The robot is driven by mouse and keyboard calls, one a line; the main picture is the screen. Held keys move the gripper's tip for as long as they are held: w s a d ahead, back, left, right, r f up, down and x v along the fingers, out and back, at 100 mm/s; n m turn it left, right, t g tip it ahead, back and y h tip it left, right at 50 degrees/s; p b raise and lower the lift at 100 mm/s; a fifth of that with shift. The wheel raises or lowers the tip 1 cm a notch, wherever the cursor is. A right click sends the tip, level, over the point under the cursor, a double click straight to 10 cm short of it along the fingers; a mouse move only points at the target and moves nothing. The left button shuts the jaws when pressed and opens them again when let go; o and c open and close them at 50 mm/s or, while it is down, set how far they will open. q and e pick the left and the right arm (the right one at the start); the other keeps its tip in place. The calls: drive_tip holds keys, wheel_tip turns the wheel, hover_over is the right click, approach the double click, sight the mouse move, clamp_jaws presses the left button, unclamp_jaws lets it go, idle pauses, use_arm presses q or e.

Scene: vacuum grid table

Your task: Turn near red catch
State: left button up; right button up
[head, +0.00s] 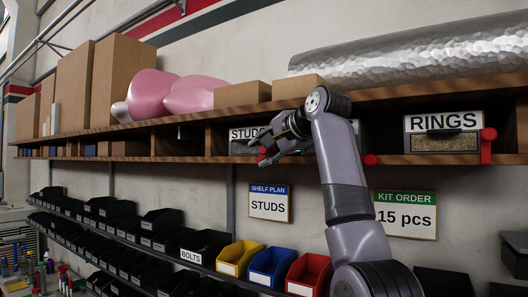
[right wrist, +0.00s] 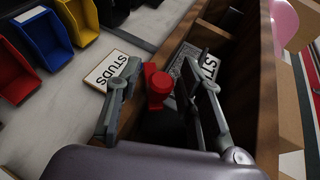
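A red catch (right wrist: 158,84) shows between the two fingers of my right gripper (right wrist: 168,88) in the right wrist view. The fingers are open, one on each side of it, and I cannot tell whether either touches it. In the head view my right gripper (head: 268,145) is at the front of the STUDS bin (head: 243,133), with the red catch (head: 265,156) partly hidden by the fingers. The STUDS label (right wrist: 208,66) also shows in the right wrist view. My left gripper is not in view.
A second red catch (head: 370,160) sits right of my arm on the shelf edge (head: 410,159). A third red catch (head: 487,146) stands upright beside the RINGS bin (head: 442,137). Below are a STUDS plan card (head: 269,203), a kit order card (head: 405,214) and coloured bins (head: 268,266).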

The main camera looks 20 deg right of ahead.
drive_tip(key=shift+s, duration=0.1)
drive_tip(key=v, duration=1.2)
